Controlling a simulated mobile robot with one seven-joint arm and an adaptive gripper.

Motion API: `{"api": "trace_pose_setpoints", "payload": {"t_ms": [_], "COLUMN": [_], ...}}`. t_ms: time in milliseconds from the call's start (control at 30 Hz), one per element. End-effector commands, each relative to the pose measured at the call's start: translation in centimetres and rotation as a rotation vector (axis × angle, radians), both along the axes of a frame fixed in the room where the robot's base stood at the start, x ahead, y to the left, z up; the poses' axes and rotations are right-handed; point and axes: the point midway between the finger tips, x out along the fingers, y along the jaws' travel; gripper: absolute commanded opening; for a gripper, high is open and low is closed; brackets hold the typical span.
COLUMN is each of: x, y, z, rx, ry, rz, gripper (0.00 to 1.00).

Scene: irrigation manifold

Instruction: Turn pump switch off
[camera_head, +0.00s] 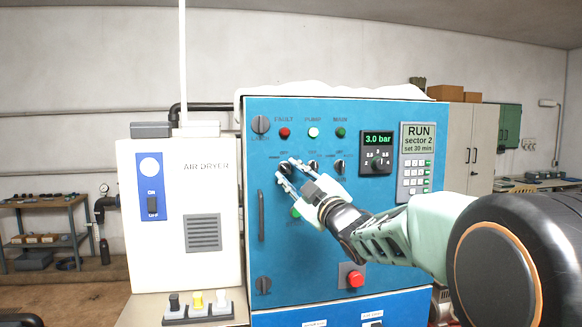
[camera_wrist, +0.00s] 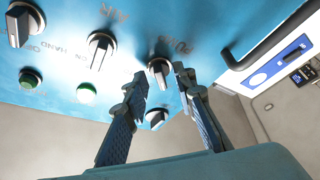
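The pump switch is a black rotary knob with a pale ring (camera_wrist: 160,70), on the blue panel beside lettering that seems to read PUMP in the wrist view. My gripper (camera_wrist: 160,84) is open, with one fingertip on each side of this knob. A small gap shows between the fingers and the knob, and I cannot tell whether either touches it. In the head view my gripper (camera_head: 284,171) reaches the left end of the knob row, and its fingers largely hide the knob there. The small position marks are unreadable.
Two similar knobs (camera_wrist: 101,48) (camera_wrist: 24,24) sit alongside in the row. A vertical handle (camera_head: 261,215) stands left of my gripper. A red stop button (camera_head: 355,279) is below, and a display (camera_head: 377,140) is at the right. A white air dryer (camera_head: 180,220) stands left of the cabinet.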

Motion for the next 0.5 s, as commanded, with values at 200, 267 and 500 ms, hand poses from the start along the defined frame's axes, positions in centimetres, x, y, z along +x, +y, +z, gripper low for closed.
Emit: {"api": "trace_pose_setpoints", "payload": {"t_ms": [200,267,500], "x": [0.73,0.75,0.73], "y": [0.53,0.53,0.51], "z": [0.24,0.22,0.2], "rx": [0.001,0.001,0.001], "ry": [0.001,0.001,0.001], "rz": [0.0,0.0,0.0], "gripper": [0.25,0.25,0.15]}}
